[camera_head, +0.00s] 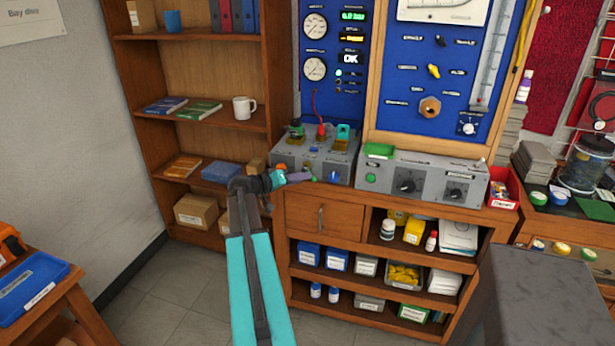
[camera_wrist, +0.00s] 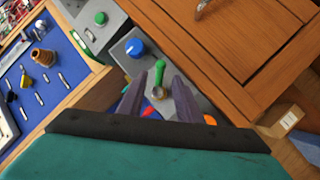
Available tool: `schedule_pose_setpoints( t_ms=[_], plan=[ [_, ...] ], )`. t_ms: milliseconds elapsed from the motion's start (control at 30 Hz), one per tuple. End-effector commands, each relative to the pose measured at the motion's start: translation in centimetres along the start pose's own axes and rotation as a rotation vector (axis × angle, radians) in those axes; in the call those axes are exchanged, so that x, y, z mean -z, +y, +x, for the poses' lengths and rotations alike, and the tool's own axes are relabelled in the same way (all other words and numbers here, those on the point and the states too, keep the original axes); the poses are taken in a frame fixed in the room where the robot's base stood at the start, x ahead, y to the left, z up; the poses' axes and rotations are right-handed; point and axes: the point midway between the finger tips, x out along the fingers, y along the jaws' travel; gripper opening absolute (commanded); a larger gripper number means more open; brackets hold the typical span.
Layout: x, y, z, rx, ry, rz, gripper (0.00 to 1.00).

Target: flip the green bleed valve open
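The green bleed valve lever (camera_wrist: 160,72) shows in the wrist view on the front of a grey box, above a brass-coloured round fitting (camera_wrist: 159,94). My gripper (camera_wrist: 158,84) is open, its two dark fingers on either side of the lever and fitting, with gaps showing. I cannot tell whether a finger touches the lever. In the head view my gripper (camera_head: 302,177) is at the lower front of the grey regulator box (camera_head: 345,166). A small green bit of the lever (camera_head: 314,180) shows beside the fingertips there; the rest is hidden.
A blue knob (camera_head: 334,176) sits right of the lever on the same face; it also shows in the wrist view (camera_wrist: 135,47). A second grey box (camera_head: 425,178) with a green button (camera_head: 371,178) stands to the right. A wooden drawer (camera_head: 325,214) lies below.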

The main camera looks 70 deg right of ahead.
Motion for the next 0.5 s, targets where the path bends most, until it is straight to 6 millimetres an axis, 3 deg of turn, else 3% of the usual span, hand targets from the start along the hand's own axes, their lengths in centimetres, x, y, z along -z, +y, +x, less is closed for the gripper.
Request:
schedule_pose_setpoints(
  t_ms=[200,500],
  plan=[
    [0.1,0.0,2.9,-0.001,-0.001,0.000,0.32],
    [0.0,0.0,4.3,0.000,0.000,0.000,0.32]
  ],
)
